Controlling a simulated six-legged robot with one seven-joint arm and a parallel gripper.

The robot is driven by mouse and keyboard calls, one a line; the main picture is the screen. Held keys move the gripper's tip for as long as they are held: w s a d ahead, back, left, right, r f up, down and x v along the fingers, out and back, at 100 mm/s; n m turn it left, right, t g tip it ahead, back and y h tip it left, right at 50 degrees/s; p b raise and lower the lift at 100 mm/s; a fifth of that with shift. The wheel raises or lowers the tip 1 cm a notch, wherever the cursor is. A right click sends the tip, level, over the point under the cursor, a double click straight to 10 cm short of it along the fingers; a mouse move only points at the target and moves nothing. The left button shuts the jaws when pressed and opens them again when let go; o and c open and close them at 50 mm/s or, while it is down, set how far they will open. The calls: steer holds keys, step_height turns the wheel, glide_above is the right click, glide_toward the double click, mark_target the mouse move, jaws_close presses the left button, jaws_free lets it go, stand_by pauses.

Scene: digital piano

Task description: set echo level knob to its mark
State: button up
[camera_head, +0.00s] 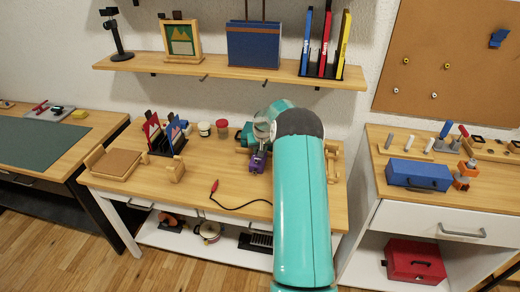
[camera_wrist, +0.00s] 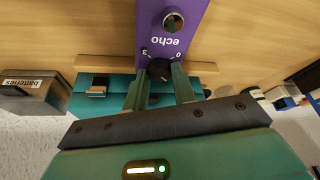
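The purple echo pedal (camera_wrist: 160,30) is upside down in the wrist view, with the word "echo", a "3" at left and a "0" at right. Its black knob (camera_wrist: 159,69) sits below the word, and a round metal button (camera_wrist: 173,21) is above. My gripper (camera_wrist: 160,76) has one teal finger on each side of the knob, with the tips very near it. I cannot tell whether they touch it. In the head view the purple pedal (camera_head: 258,163) stands on the wooden desk, and my teal arm hides much around it. The knob's pointer is too dark to read.
A black cable with a red plug (camera_head: 214,186) lies on the desk (camera_head: 200,185) in front. Jars (camera_head: 222,126) and a book stand (camera_head: 168,135) are to the left. A shelf (camera_head: 220,68) hangs above. In the wrist view a batteries box (camera_wrist: 30,90) is at left.

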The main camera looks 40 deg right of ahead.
steer(key=shift+d+n, duration=0.1)
steer(key=shift+n, duration=0.3)
steer(key=n+y, duration=0.1)
steer(key=n, duration=0.2)
steer(key=shift+d+t, duration=0.2)
steer(key=shift+t, duration=0.2)
steer(key=n+y, duration=0.2)
steer(key=n, duration=0.3)
steer(key=shift+d, duration=0.1)
steer(key=n+y, duration=0.1)
steer(key=n, duration=0.1)
steer(key=n+y, duration=0.1)
steer(key=n, duration=0.1)
steer(key=shift+w+d+g, duration=0.1)
steer(key=shift+d+g, duration=0.05)
steer(key=shift+g, duration=0.25)
steer(key=n+g+y, duration=0.1)
steer(key=n, duration=0.3)
steer(key=shift+w+n, duration=0.1)
steer(key=shift+n, duration=0.3)
steer(key=shift+n+g, duration=0.3)
steer(key=o, duration=1)
steer(key=shift+d, duration=0.1)
steer(key=shift+r, duration=0.1)
